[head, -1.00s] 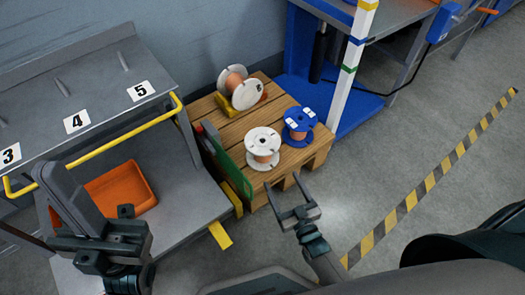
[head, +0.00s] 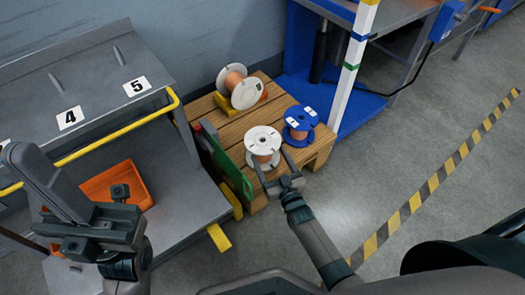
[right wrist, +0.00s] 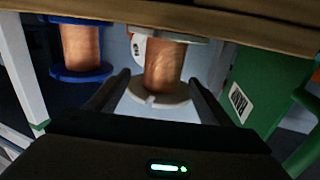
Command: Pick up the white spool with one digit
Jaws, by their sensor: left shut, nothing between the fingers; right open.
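A white spool (head: 263,140) wound with copper wire stands upright at the front of the wooden pallet. A second white spool (head: 245,93) lies tilted on a yellow holder behind it, with dark marks on its face too small to read surely. My right gripper (head: 272,161) is open at the front white spool, its fingers pointing at it. In the right wrist view the copper winding (right wrist: 165,66) and a white flange show between the open fingers (right wrist: 159,79); a white tag's digits are unclear. My left gripper (head: 105,222) is shut and empty, far left of the pallet.
A blue spool (head: 301,121) with two white labels stands close right of the front white spool. A green panel (head: 233,175) stands at the pallet's (head: 216,128) left edge. A grey shelf unit with an orange bin (head: 116,183) is left; a white post (head: 350,75) is right.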

